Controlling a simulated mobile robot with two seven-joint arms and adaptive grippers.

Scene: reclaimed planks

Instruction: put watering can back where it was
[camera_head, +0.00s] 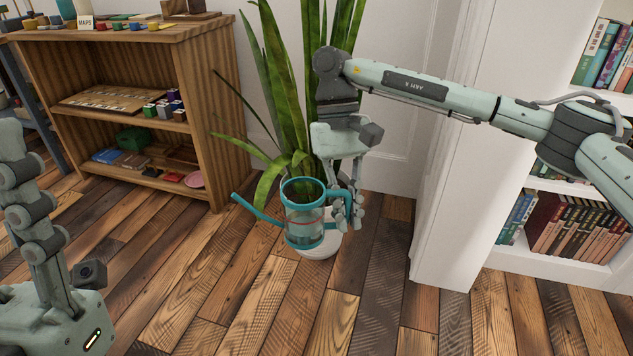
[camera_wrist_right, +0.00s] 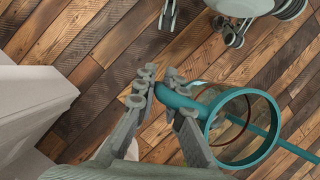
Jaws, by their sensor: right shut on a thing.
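The watering can (camera_head: 304,213) has a teal rim, base, handle and spout and a see-through body. It is roughly upright, in front of the potted plant, and its spout points left. My right gripper (camera_head: 347,208) is shut on its handle. In the right wrist view, the fingers (camera_wrist_right: 165,100) close on the teal handle, and the can's round open top (camera_wrist_right: 243,130) shows beside them. The can appears to be off the floor. My left arm stands at the left, its fingers outside the head view. In the right wrist view my left gripper (camera_wrist_right: 200,21) has its fingers apart, empty.
The tall green plant (camera_head: 287,95) stands in a white pot (camera_head: 320,246) behind the can. A wooden shelf (camera_head: 205,65) with small items is at left. A white bookcase (camera_head: 453,200) with books is at right. The plank floor (camera_head: 370,315) in front is clear.

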